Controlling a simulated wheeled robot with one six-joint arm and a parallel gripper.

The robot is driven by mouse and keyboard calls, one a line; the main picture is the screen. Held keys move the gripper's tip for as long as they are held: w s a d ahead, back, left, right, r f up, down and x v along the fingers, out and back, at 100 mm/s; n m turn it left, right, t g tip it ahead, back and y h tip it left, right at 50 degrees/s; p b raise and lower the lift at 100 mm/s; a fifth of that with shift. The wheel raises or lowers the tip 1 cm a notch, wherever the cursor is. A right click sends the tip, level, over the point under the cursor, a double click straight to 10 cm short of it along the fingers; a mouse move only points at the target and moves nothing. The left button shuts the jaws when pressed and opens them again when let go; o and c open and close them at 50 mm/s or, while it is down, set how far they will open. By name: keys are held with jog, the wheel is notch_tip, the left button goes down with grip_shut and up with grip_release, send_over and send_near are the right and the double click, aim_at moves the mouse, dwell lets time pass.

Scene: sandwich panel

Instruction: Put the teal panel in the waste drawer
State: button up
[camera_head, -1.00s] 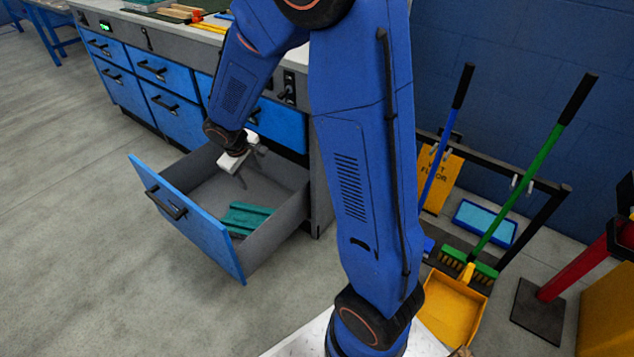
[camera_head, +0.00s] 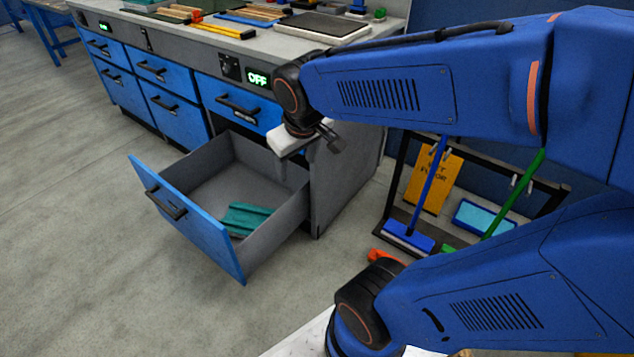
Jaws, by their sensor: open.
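The teal panel (camera_head: 247,219) lies inside the open drawer, on its floor near the right-hand front. The drawer (camera_head: 192,228) is pulled out from the lower part of the blue and grey bench, with a black handle on its blue front. No label on it can be read. My gripper (camera_head: 308,152) is open and empty. It hangs above and to the right of the panel, by the drawer's back right corner and close to the bench end, apart from the panel. The arm hides part of the bench front behind it.
The bench top (camera_head: 240,43) holds trays and several coloured strips. A display on the bench reads OFF (camera_head: 258,78). To the right stand a yellow floor sign (camera_head: 436,180), a blue broom (camera_head: 410,238) and a rack. Open grey floor (camera_head: 80,230) lies left of the drawer.

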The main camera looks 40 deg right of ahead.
jog(key=s+a+r+m+y, duration=0.1)
jog(key=s, duration=0.8)
jog(key=shift+s+r+t, duration=0.3)
jog(key=shift+r+t, duration=0.1)
jog(key=shift+c, duration=0.4)
